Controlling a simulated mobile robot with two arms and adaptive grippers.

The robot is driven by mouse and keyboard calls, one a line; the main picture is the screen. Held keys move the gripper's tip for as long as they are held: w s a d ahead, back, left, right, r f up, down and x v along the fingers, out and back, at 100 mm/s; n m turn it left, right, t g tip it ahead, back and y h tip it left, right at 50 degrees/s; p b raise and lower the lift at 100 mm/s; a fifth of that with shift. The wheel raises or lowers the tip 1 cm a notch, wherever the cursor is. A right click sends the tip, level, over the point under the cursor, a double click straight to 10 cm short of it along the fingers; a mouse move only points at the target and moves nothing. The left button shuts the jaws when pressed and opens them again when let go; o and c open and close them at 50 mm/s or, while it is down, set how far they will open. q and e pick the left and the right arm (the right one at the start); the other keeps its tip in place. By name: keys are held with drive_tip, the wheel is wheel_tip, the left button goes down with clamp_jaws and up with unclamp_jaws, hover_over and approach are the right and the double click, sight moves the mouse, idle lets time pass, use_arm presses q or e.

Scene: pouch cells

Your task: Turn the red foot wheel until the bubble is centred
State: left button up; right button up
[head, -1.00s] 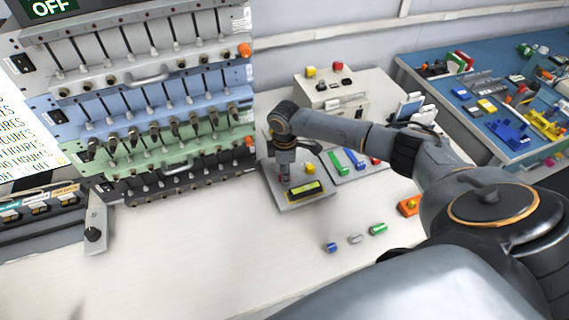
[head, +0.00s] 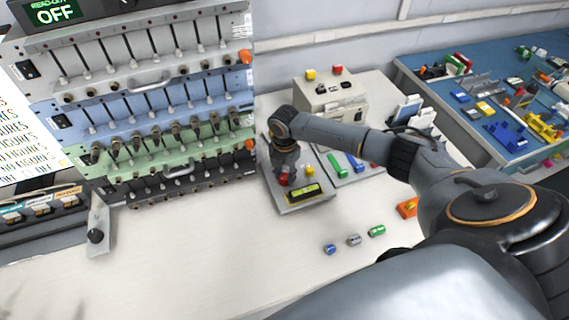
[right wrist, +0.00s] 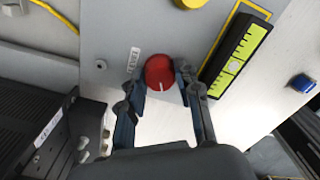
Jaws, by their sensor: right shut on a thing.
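The red foot wheel (right wrist: 159,72) sits near the edge of a grey plate (right wrist: 108,45) in the right wrist view, its white mark pointing towards my palm. My right gripper (right wrist: 160,80) is shut on the wheel, one finger on each side. In the head view, this gripper (head: 285,174) is over the wheel (head: 284,181), which it partly covers. The yellow-green level vial (right wrist: 236,56) in its black frame lies right of the wheel; it also shows in the head view (head: 304,193). My left gripper is not in view.
A yellow knob (head: 309,170) is also on the plate. Blue, grey and green cylinders (head: 354,239) lie on the white bench in front. A cell rack (head: 165,105) stands close on the left. A beige box (head: 325,98) stands behind. The front bench is mostly clear.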

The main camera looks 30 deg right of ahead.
sight(285, 176)
drive_tip(key=shift+n, duration=0.7)
drive_tip(key=o, duration=1.1)
drive_tip(key=shift+o, duration=0.2)
wheel_tip(285, 176, up, 12)
drive_tip(key=shift+s, duration=0.1)
